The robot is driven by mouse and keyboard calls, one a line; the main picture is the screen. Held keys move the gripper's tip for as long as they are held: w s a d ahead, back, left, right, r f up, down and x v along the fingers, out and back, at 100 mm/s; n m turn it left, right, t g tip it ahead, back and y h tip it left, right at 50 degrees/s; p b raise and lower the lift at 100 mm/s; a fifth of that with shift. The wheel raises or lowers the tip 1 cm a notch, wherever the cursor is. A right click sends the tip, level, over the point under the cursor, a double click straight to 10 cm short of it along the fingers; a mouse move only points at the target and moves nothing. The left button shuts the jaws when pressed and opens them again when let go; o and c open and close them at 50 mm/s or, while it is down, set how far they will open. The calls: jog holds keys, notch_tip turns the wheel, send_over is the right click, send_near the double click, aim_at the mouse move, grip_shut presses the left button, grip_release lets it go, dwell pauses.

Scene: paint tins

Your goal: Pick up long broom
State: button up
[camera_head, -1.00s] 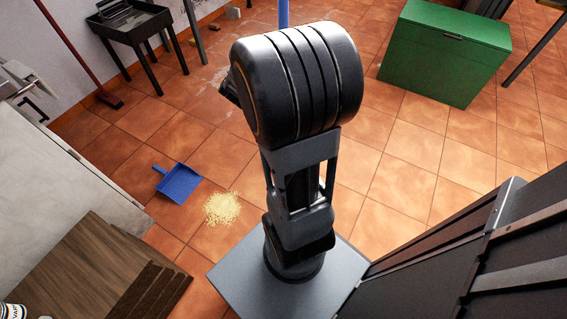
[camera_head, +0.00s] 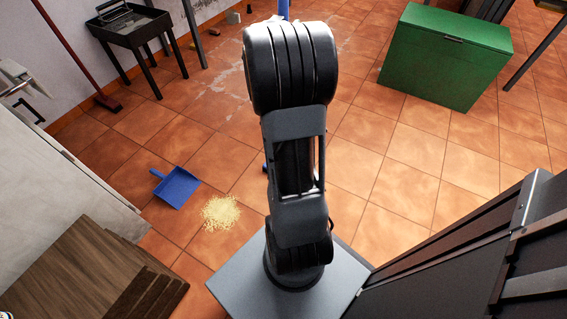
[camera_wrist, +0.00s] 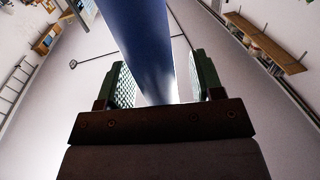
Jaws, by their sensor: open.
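A thick blue pole (camera_wrist: 148,45) runs between the two fingers of my gripper (camera_wrist: 158,66) in the wrist view, close to the camera. The fingers stand open on either side of it; I cannot tell whether either touches it. In the head view my arm hides the gripper and most of the blue pole, whose upper part (camera_head: 284,9) shows above the arm. The pole's ends are not clearly seen. A red-handled broom (camera_head: 75,52) leans against the wall at the left, its head on the floor.
A blue dustpan (camera_head: 176,187) lies on the tiles beside a pale yellow heap (camera_head: 220,212). A green chest (camera_head: 445,58) stands at the right and a black grill-like stand (camera_head: 130,25) at the back left. Brown boards (camera_head: 85,265) fill the lower left.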

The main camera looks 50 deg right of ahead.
jog(key=shift+w+d, duration=0.15)
jog(key=shift+d, duration=0.2)
jog(key=c, duration=1)
jog(key=shift+r, duration=0.1)
